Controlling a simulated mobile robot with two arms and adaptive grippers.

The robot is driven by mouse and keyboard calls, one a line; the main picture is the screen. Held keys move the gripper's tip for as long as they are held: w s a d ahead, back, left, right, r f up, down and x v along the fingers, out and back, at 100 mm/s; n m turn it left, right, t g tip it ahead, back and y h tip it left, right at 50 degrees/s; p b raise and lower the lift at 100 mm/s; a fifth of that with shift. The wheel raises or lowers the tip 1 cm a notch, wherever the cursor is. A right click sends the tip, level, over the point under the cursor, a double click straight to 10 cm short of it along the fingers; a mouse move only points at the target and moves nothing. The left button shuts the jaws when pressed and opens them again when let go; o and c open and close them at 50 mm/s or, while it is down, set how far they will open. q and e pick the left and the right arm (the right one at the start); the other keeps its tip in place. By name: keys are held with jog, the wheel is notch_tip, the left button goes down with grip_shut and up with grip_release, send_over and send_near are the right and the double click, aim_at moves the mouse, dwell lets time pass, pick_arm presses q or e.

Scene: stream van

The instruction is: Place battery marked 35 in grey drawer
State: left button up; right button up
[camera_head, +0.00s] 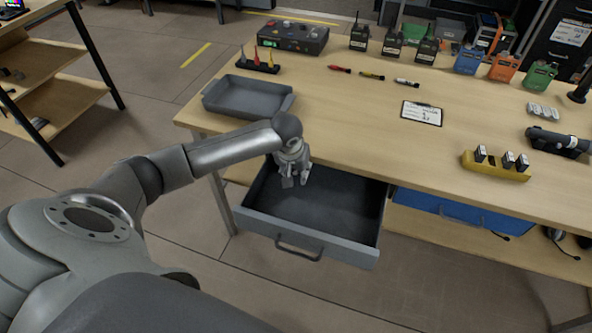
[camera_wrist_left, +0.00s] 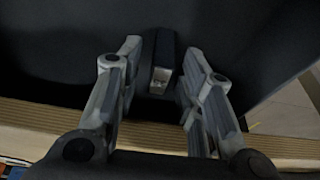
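The grey drawer (camera_head: 330,246) is pulled open under the left part of the table, and its dark inside looks empty in the head view. My left gripper (camera_head: 294,182) is over the drawer's back left part, pointing down. In the left wrist view its fingers (camera_wrist_left: 163,65) stand on both sides of a dark battery (camera_wrist_left: 161,48) with a light patch at its near end. My right gripper is not in view. Three more batteries (camera_head: 508,160) stand in a yellow holder (camera_head: 490,172) at the right.
A grey tray (camera_head: 248,97) sits on the table's left end. A blue drawer (camera_head: 462,210) is beside the grey one. Markers (camera_head: 372,75), a clipboard (camera_head: 422,113) and radios (camera_head: 393,42) lie or stand farther back. The table front by the gripper is clear.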

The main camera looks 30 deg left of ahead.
pick_arm(q)
jog(key=v, duration=1.2)
jog(key=shift+p, duration=0.4)
jog(key=shift+r, duration=0.1)
